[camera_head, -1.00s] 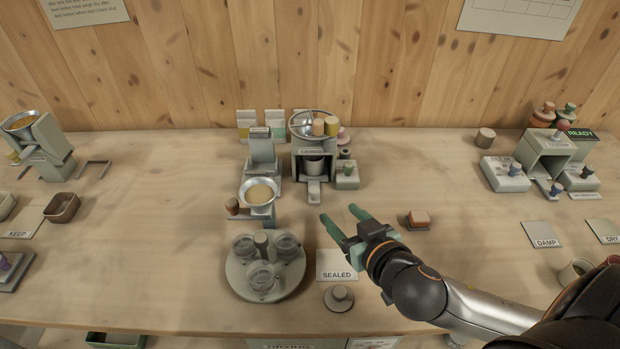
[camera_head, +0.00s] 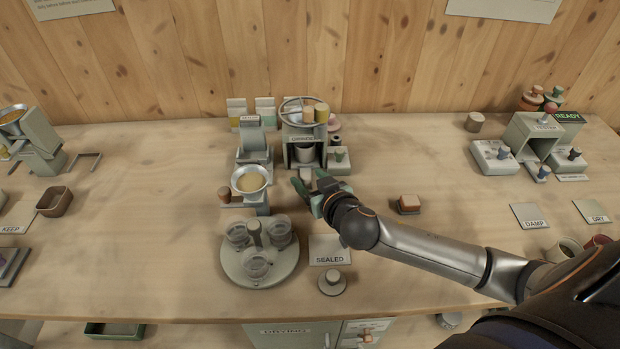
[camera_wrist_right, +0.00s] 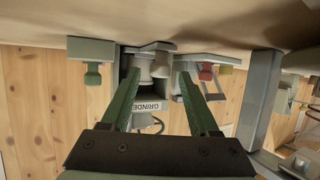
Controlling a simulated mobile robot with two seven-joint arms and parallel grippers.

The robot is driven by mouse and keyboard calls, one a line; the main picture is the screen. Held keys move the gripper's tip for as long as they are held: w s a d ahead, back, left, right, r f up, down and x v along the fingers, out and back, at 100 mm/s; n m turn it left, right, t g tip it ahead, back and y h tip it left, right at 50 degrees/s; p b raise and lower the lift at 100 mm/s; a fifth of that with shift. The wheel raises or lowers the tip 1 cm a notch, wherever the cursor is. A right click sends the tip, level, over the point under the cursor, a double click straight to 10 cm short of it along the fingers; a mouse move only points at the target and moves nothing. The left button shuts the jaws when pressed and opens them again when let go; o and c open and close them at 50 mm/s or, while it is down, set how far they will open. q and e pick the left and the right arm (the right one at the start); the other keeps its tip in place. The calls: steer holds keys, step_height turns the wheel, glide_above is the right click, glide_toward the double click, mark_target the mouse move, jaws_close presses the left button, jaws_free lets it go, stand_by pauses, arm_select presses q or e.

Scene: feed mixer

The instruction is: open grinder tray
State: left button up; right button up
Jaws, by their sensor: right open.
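The tray's light handle (camera_head: 305,174) sticks out at the grinder's front; in the wrist view the handle (camera_wrist_right: 157,46) lies just beyond the fingertips. My right gripper (camera_head: 308,184) is open and empty, in front of the grinder with its green fingers pointing at it. In the wrist view the gripper (camera_wrist_right: 158,74) frames the grinder's front opening. Contact with the handle cannot be told.
A scale-like device with a metal bowl (camera_head: 250,181) stands left of my gripper. A round carousel with clear jars (camera_head: 258,283) is in front. A small knobbed block (camera_head: 340,161) sits beside the grinder's right.

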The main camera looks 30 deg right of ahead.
jaws_close()
stand_by(0.5)
stand_by(1.0)
